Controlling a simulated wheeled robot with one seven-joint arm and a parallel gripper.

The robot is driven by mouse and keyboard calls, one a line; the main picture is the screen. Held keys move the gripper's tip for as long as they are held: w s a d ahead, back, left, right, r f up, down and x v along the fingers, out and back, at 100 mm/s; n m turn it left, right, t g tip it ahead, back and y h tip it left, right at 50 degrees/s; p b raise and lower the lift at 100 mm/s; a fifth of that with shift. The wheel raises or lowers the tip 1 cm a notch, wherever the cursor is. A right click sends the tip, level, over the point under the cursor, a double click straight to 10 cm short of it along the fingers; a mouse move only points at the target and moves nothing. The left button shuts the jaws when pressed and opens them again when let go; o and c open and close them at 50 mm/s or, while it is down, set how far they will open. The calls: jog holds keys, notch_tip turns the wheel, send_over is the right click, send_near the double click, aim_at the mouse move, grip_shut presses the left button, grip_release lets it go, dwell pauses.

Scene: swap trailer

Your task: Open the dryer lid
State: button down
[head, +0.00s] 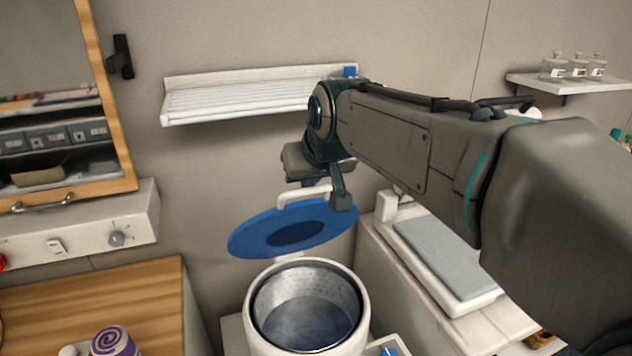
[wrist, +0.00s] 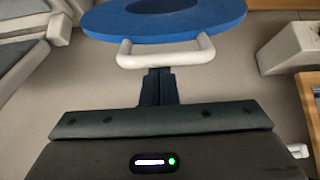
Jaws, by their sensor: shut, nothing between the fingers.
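The dryer (head: 362,312) is a white round tub with a perforated metal drum open at the top. Its blue lid (head: 258,240) is raised and tilted above the drum, with a darker oval on its face. The lid also shows in the wrist view (wrist: 215,22). A white handle (wrist: 166,55) runs along the lid's edge, and it shows in the head view too (head: 300,196). My gripper (head: 343,203) is shut and empty, close to the handle. In the wrist view its dark fingers (wrist: 158,74) end right by the handle bar; I cannot tell whether they touch it.
A white slatted shelf (head: 240,97) is on the wall behind my arm. A white unit with a grey top (head: 445,255) stands to the right. A wooden counter (head: 140,282) with a purple-striped cup (head: 108,341) is at the left, below a wood-framed opening (head: 125,150).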

aim_at(316, 202)
jog(key=shift+t, duration=0.8)
jog(key=s+f+b, duration=0.1)
jog(key=b, duration=0.1)
jog(key=s+f+b, duration=0.1)
jog(key=s+b, duration=0.1)
jog(key=s+d+b, duration=0.1)
jog(key=b, duration=0.1)
jog(key=shift+s+f, duration=0.2)
jog(key=shift+f, duration=0.2)
jog(key=shift+r, duration=0.15)
